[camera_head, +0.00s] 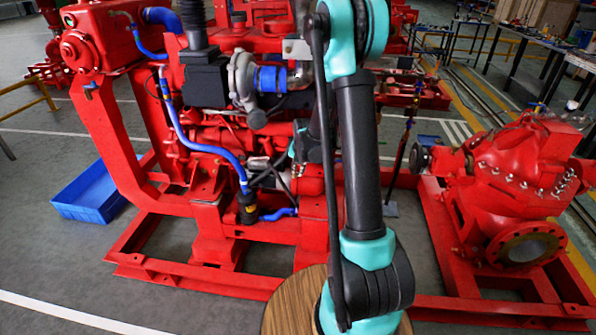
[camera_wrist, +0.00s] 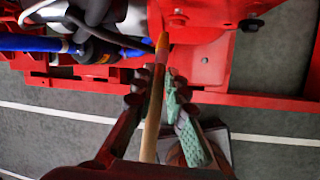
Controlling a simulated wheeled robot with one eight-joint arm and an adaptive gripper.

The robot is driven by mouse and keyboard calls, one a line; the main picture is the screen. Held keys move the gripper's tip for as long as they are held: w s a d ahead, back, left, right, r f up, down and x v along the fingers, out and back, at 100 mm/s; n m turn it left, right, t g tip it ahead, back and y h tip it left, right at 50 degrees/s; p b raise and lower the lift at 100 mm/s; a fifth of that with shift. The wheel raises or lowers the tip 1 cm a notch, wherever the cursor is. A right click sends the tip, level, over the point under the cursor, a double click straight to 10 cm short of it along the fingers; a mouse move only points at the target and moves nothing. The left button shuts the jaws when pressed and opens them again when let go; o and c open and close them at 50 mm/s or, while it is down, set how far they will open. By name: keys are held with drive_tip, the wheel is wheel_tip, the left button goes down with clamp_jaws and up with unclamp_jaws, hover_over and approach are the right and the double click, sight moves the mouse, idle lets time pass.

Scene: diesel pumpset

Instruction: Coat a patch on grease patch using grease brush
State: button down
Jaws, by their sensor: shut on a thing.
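In the wrist view, my gripper (camera_wrist: 158,84) is shut on the grease brush (camera_wrist: 150,130). The brush has a long tan wooden handle, a reddish band and a yellowish tip. Its tip points up the picture, to a red part of the pumpset (camera_wrist: 195,30). I cannot tell whether the tip touches the red surface. I cannot make out a distinct grease patch in either view. In the head view my arm stands in front of the red pumpset (camera_head: 225,140), and the brush cannot be made out there.
The pumpset stands on a red base frame (camera_head: 190,275) with blue hoses (camera_head: 195,142) on the engine. A red pump (camera_head: 525,170) is at the right. A blue crate (camera_head: 92,195) lies on the floor at the left. Workbenches (camera_head: 520,42) stand at the back right. Grey floor is clear in front-left.

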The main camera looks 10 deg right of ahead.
drive_tip(key=shift+w+d, duration=0.25)
drive_tip(key=shift+w, duration=0.5)
drive_tip(key=shift+d, duration=0.1)
drive_tip(key=shift+s+d, duration=1.65)
drive_tip(key=shift+d, duration=3.35)
drive_tip(key=shift+w+a, duration=0.55)
drive_tip(key=shift+a, duration=1.15)
drive_tip(key=shift+w+a, duration=0.6)
drive_tip(key=shift+a, duration=1.1)
drive_tip(key=shift+w+a, duration=0.55)
drive_tip(key=shift+a, duration=1.15)
drive_tip(key=shift+r, duration=0.75)
drive_tip(key=s+d, duration=0.3)
drive_tip(key=d, duration=0.7)
drive_tip(key=shift+s, duration=0.15)
drive_tip(key=shift+w+a, duration=0.3)
drive_tip(key=shift+a, duration=0.55)
drive_tip(key=shift+w+a, duration=0.25)
drive_tip(key=shift+a, duration=0.55)
